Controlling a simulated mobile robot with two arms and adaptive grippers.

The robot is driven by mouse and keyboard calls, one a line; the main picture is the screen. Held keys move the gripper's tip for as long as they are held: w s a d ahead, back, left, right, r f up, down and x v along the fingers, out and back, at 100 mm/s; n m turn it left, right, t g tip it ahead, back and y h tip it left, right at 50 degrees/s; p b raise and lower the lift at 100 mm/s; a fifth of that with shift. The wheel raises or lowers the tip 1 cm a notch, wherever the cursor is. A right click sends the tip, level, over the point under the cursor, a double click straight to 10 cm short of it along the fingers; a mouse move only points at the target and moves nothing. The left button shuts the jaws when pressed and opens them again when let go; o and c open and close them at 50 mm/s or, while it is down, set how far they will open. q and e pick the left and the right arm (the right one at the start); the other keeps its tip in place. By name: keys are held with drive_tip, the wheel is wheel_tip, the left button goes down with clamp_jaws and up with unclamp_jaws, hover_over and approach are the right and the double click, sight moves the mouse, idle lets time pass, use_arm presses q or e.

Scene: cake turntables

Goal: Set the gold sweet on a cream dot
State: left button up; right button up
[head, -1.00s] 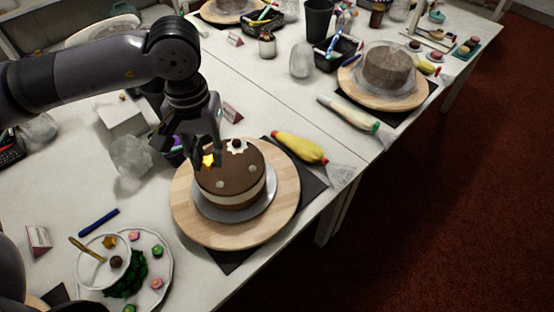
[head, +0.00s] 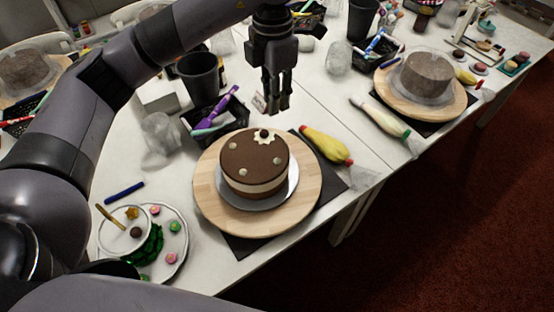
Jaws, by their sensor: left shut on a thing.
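The brown chocolate cake (head: 256,187) stands on a round wooden turntable (head: 306,196). Another gold sweet (head: 132,213) lies at the plate at lower left. My right gripper is out of view.
A plate (head: 181,238) with coloured sweets and greenery stands at lower left, near a blue pen (head: 124,193). A black tray (head: 207,139) with tools stands behind the turntable. A yellow piping bag (head: 325,145) lies right of the cake.

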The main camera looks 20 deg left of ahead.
use_arm(q)
drive_tip(key=n, duration=0.3)
drive_tip(key=shift+w+d+r, duration=0.1)
drive_tip(key=shift+w+d, duration=0.15)
drive_tip(key=shift+w, duration=0.05)
drive_tip(key=shift+n, duration=0.4)
drive_tip(key=shift+f, duration=0.2)
wheel_tip(320, 180, down, 5)
drive_tip(key=p, duration=0.3)
hover_over(277, 161)
wheel_tip(277, 161, down, 10)
wheel_tip(277, 161, down, 4)
drive_tip(key=shift+f+p, duration=0.25)
drive_tip(key=shift+p, duration=0.1)
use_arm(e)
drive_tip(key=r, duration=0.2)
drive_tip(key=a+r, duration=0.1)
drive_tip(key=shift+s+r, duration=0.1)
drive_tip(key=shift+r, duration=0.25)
